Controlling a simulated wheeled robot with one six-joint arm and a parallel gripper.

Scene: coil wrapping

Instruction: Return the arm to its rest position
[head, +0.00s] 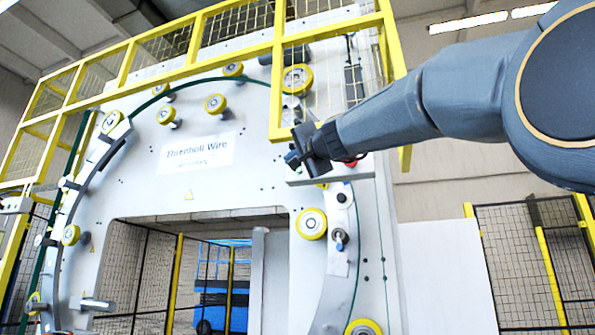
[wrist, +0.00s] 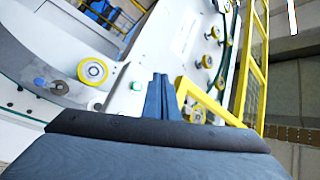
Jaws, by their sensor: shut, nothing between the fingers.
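My arm (head: 435,105) reaches in from the right in the head view, stretched out toward the front of the wrapping machine (head: 130,200). My gripper (head: 296,158) is at its end, in front of the machine's white panel and just below the yellow guard frame. In the wrist view the two fingers (wrist: 161,92) stand close together, shut, with nothing seen between them. Beyond the fingertips lies the machine's white face. Whether the fingertips touch the panel cannot be told.
A yellow guard frame (head: 277,90) hangs close above and beside my gripper. Yellow rollers (head: 311,224) are mounted around the ring. A mesh fence (head: 520,262) stands at the lower right. A blue machine (head: 222,300) is behind the opening.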

